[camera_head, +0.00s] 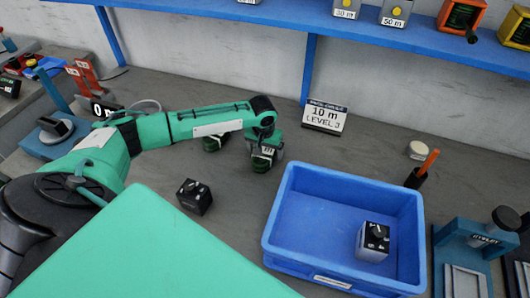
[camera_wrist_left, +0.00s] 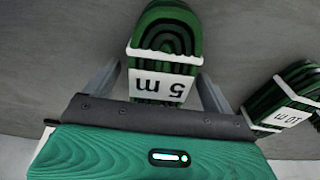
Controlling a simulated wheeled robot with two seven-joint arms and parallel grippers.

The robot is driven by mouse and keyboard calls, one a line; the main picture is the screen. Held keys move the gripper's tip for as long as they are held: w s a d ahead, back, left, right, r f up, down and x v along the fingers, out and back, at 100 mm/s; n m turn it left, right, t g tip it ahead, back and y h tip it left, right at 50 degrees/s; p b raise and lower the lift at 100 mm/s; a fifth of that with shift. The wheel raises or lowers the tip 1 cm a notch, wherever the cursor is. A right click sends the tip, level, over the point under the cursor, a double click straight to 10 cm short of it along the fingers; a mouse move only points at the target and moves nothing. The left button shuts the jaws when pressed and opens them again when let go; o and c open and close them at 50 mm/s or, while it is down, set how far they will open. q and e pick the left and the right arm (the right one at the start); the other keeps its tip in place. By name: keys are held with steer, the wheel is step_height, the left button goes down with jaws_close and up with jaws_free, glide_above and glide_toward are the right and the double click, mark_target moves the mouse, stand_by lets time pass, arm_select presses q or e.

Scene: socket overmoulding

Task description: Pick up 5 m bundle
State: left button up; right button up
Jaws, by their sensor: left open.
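The 5 m bundle (camera_wrist_left: 165,40) is a dark green coiled cable with a white "5 m" label, seen upside down in the left wrist view. It lies between the two grey fingers of my left gripper (camera_wrist_left: 158,88), which is open around it. In the head view my left gripper (camera_head: 266,148) points down over the 5 m bundle (camera_head: 261,163), which is partly hidden by it. A similar 10 m bundle (camera_wrist_left: 290,105) lies just outside the fingers. My right gripper is not in view.
A blue bin (camera_head: 278,213) holding a black-and-white device (camera_head: 373,242) stands to the right. A black box (camera_head: 194,196) sits in front of my left arm. A "10 m LEVEL 3" sign (camera_head: 324,117) stands behind. A blue shelf (camera_head: 310,22) runs along the wall.

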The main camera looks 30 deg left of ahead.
arm_select(q)
steer(key=c, duration=1.1)
steer(key=shift+r, duration=0.1)
